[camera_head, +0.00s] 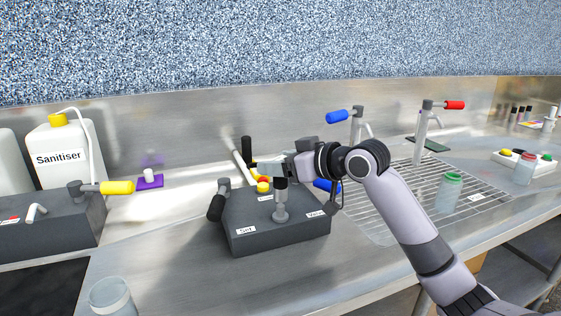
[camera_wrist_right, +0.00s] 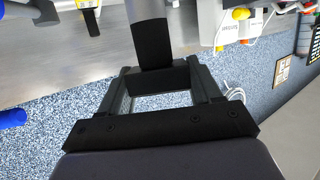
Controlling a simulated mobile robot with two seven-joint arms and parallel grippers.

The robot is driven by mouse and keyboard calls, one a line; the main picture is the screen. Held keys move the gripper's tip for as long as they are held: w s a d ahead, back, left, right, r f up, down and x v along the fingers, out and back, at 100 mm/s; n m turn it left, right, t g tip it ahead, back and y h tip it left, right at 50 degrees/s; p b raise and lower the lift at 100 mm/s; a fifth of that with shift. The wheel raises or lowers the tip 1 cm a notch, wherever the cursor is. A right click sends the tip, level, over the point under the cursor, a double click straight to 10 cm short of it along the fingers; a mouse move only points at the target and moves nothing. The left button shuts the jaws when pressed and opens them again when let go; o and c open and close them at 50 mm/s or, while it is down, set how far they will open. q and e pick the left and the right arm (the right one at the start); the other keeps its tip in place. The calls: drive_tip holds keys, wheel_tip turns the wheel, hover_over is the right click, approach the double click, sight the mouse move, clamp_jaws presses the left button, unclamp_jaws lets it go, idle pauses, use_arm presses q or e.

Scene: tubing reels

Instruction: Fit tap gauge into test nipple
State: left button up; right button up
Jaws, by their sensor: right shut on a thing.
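My right gripper (camera_head: 284,168) reaches in from the right over the dark grey block (camera_head: 270,240) in the head view. It is shut on the tap gauge (camera_head: 281,183), a dark upright cylinder. In the right wrist view the gauge shows as a black piece (camera_wrist_right: 152,42) at the fingertips. The test nipple (camera_head: 281,214) is a light grey post on top of the block near its "Test" label. The gauge is in line above the nipple; I cannot tell whether it is seated in it. My left gripper is not in view.
Black, yellow and blue tap handles surround the block. A Sanitiser container (camera_head: 62,150) and another dark block with a yellow handle (camera_head: 117,188) stand left. A clear jar (camera_head: 110,296) is at the front. A drain grate (camera_head: 400,205) with a green-lidded jar (camera_head: 450,190) lies right.

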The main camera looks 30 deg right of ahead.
sight(286, 182)
drive_tip(key=shift+f, duration=0.15)
drive_tip(key=shift+f+b, duration=1.05)
drive_tip(key=shift+f, duration=0.85)
drive_tip(key=shift+f, duration=0.2)
drive_tip(key=o, duration=1.2)
drive_tip(key=shift+b+v, duration=0.7)
drive_tip(key=shift+v, duration=2.9)
